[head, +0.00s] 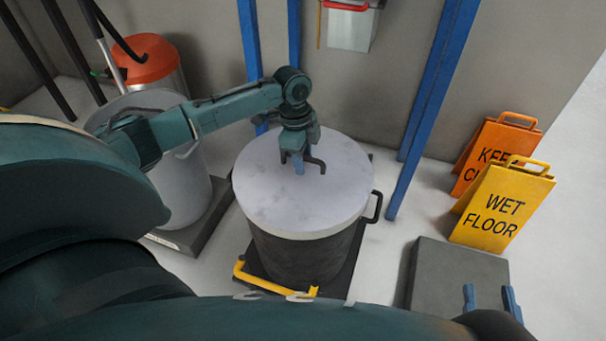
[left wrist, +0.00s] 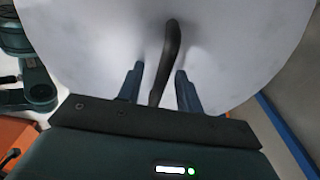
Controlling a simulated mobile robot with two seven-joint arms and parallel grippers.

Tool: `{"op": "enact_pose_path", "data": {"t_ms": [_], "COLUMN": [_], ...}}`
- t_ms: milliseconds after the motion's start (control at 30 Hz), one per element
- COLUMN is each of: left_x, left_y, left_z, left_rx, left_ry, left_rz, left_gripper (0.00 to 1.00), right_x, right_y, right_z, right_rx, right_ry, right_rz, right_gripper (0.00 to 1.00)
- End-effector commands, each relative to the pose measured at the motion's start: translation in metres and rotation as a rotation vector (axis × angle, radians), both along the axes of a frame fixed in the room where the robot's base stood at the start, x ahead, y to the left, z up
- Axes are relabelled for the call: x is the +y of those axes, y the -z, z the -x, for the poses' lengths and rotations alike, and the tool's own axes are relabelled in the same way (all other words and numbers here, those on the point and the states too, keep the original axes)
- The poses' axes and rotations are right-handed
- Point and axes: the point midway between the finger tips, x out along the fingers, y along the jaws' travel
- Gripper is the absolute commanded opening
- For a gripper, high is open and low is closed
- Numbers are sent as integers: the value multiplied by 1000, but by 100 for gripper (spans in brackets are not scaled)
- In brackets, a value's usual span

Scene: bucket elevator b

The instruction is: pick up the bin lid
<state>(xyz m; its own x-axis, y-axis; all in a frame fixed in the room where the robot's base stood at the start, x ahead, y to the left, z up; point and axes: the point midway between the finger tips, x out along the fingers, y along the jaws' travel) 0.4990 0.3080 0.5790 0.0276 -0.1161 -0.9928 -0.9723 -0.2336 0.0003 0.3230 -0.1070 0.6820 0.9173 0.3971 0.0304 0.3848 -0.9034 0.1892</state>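The bin lid (head: 270,200) is a pale grey, round, flat disc resting on a dark bin (head: 300,258). Its dark handle (head: 318,162) stands up from the middle. My left gripper (head: 298,163) points down over the lid's middle, at the handle. In the left wrist view the handle (left wrist: 172,45) runs between the two fingers of the open left gripper (left wrist: 158,72), with a gap on each side. The fingers partly hide the handle in the head view. My right gripper (head: 491,299) is at the bottom right, its two blue fingers apart and empty, away from the lid.
The bin has a black side handle (head: 374,207) and stands on a base with a yellow bar (head: 262,281). Blue posts (head: 425,95) rise behind. A grey block (head: 455,268) and a yellow wet floor sign (head: 500,208) stand right. A grey bin (head: 185,190) stands left.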

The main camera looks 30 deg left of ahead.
Motion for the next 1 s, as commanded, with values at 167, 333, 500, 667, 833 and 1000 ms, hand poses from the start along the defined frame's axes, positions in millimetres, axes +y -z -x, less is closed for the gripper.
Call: {"op": "enact_pose_path", "data": {"t_ms": [167, 333, 500, 667, 833, 1000], "left_x": [0, 0, 0, 0, 0, 0], "left_y": [2, 2, 2, 2, 2, 1], "left_z": [0, 0, 0, 0, 0, 0], "left_rx": [-1, -1, -1, -1, 0, -2], "left_ry": [0, 0, 0, 0, 0, 0], "left_rz": [1, 0, 0, 0, 0, 1], "left_gripper": [36, 29, 15, 2, 0, 0], "right_x": [1, 1, 1, 0, 0, 0], "right_y": [-1, -1, -1, -1, 0, -1], "right_z": [0, 0, 0, 0, 0, 0], "right_rx": [-10, -9, -9, -8, -8, -8], "right_ry": [-4, -3, -3, -2, -2, -2], "right_rz": [-1, -1, -1, 0, 0, 0], "right_gripper": [36, 36, 36, 36, 36, 36]}}
